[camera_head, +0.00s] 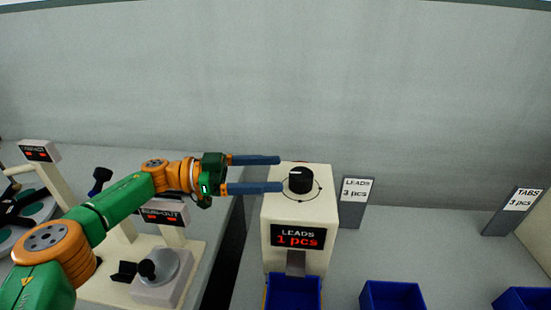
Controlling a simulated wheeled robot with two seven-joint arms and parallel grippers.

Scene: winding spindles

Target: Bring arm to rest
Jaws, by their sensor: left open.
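My left arm (118,203) comes in from the left, green and orange, stretched over the bench. My left gripper (281,174) is open, with its two blue fingers pointing right. The fingertips end just left of the black knob (300,180) on top of a cream dispenser (271,215). Nothing shows between the fingers, and I cannot tell whether a fingertip touches the dispenser. My right gripper is not in view.
A blue bin (293,292) sits below the dispenser's chute. More blue bins (392,296) stand to the right. Signs read "LEADS 3 pcs" (354,190) and "TABS 3 pcs" (522,199). A cream machine with a grey disc (167,267) stands under my arm. A grey wall is behind.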

